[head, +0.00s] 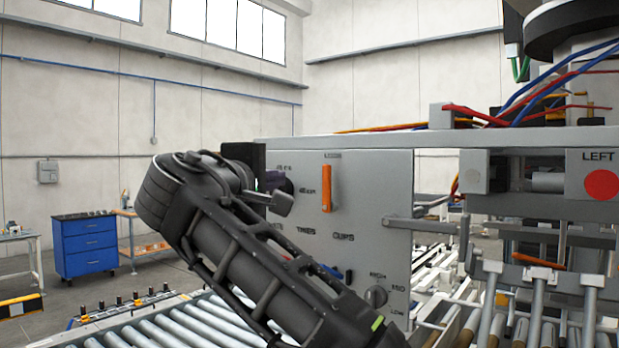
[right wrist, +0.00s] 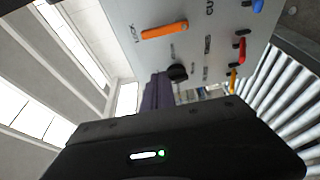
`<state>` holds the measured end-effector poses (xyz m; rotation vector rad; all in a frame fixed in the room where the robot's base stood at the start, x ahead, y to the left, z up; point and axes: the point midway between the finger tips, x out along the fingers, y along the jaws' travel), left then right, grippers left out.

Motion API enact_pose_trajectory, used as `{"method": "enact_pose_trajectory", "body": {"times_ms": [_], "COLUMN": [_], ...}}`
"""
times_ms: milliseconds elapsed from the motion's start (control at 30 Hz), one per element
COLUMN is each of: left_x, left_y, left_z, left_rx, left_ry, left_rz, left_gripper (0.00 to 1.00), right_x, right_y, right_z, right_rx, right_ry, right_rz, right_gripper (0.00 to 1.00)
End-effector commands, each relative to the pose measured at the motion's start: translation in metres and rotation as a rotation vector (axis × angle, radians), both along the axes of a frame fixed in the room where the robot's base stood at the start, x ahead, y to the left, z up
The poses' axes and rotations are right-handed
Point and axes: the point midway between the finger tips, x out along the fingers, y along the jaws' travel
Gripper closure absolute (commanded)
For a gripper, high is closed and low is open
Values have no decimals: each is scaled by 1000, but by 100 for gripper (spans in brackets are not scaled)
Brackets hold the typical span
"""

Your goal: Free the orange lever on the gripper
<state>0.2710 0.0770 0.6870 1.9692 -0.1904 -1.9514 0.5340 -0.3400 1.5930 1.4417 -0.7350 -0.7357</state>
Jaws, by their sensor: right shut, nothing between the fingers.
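The orange lever (head: 326,188) stands upright on the grey panel (head: 370,200) of the palletizer gripper, under a small label. In the right wrist view the orange lever (right wrist: 165,31) lies across the upper middle of the panel. My right gripper (head: 274,182) is just left of the lever in the head view, apart from it. Its dark purple fingers (right wrist: 158,92) are shut and empty, with their tips close to a black knob (right wrist: 177,73); I cannot tell whether they touch it. My left gripper is not in view.
Below the lever the panel carries another knob (head: 376,297) and small red, yellow and blue levers, clearest in the right wrist view. A metal bracket (head: 420,224) juts from the panel's right side. Roller conveyors (head: 150,330) run below. Loose cables (head: 480,115) lie on top.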

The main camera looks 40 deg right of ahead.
Motion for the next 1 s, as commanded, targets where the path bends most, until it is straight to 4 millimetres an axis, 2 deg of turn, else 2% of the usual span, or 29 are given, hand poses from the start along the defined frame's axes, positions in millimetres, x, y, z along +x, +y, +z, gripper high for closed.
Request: {"method": "enact_pose_trajectory", "body": {"times_ms": [233, 433, 767, 1000], "left_x": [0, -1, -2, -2], "left_y": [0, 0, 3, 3], "left_z": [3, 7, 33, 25], "left_rx": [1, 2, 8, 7], "left_ry": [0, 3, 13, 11], "left_rz": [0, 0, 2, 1], "left_gripper": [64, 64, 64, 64], "right_x": [6, 16, 58, 28], "right_y": [-8, -23, -81, -91], "right_z": [0, 0, 3, -1], "right_rx": [-1, 1, 0, 2], "right_ry": [1, 2, 1, -1], "right_rz": [-2, -3, -3, 1], "right_gripper": [100, 100, 100, 100]}}
